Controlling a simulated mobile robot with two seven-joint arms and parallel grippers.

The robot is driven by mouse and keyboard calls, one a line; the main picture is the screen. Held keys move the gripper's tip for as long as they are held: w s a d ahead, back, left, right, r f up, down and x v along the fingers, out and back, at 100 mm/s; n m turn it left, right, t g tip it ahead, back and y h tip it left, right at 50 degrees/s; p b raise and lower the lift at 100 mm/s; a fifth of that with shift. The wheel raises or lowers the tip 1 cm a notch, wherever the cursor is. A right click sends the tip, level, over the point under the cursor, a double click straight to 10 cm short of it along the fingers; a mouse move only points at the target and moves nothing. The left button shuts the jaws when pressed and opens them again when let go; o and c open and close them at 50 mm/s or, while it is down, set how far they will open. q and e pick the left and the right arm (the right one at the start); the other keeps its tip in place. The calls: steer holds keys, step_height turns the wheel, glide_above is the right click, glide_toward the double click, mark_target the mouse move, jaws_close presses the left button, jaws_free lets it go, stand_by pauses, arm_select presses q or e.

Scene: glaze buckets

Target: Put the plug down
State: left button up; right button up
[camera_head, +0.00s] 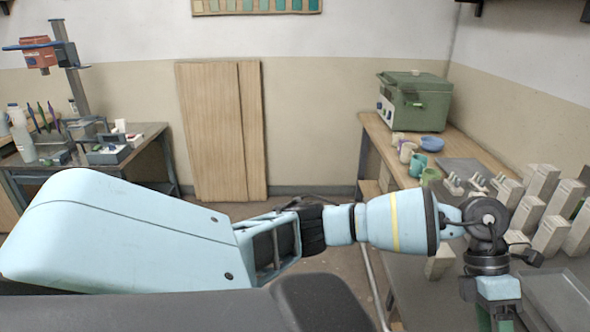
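I cannot make out a plug anywhere in this view. My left arm reaches in from the left across the picture. It ends at the lower right in my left gripper (498,305), which points down over the grey surface of the bench. The picture's bottom edge cuts off the fingertips, so whether they are open or shut, and anything between them, is hidden. My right gripper is not in view.
Several pale upright blocks (527,213) stand on the right bench, close to my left wrist. Behind them are cups, a blue bowl (432,144) and a green box-shaped machine (413,101). A cluttered table with a red drill-like device (40,54) stands at the left.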

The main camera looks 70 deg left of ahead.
arm_select(q)
steer(key=s+d+r+n+t+h, duration=0.1)
steer(key=s+d+n+t+h, duration=0.1)
steer(key=s+d+n+h, duration=0.4)
steer(key=s+d+r+n+t+h, duration=0.15)
steer(key=s+d+h, duration=0.25)
steer(key=d+h, duration=0.45)
steer(key=a+f+n+t+y, duration=0.4)
steer(key=f+n+t+y, duration=0.25)
steer(key=n, duration=0.45)
steer(key=a+f+n+t+y, duration=0.45)
steer(key=f+n+t, duration=0.3)
steer(key=n, duration=0.45)
steer(key=s+a+f+n+g+y, duration=0.4)
steer(key=s+f+n, duration=0.1)
steer(key=s+f, duration=0.5)
steer(key=s+a+f+n+g+y, duration=0.4)
steer(key=s+f, duration=0.6)
steer(key=s, duration=0.4)
steer(key=shift+s+a+n+y, duration=0.3)
steer(key=shift+n+y, duration=0.05)
steer(key=shift+n, duration=0.5)
steer(key=shift+c, duration=0.4)
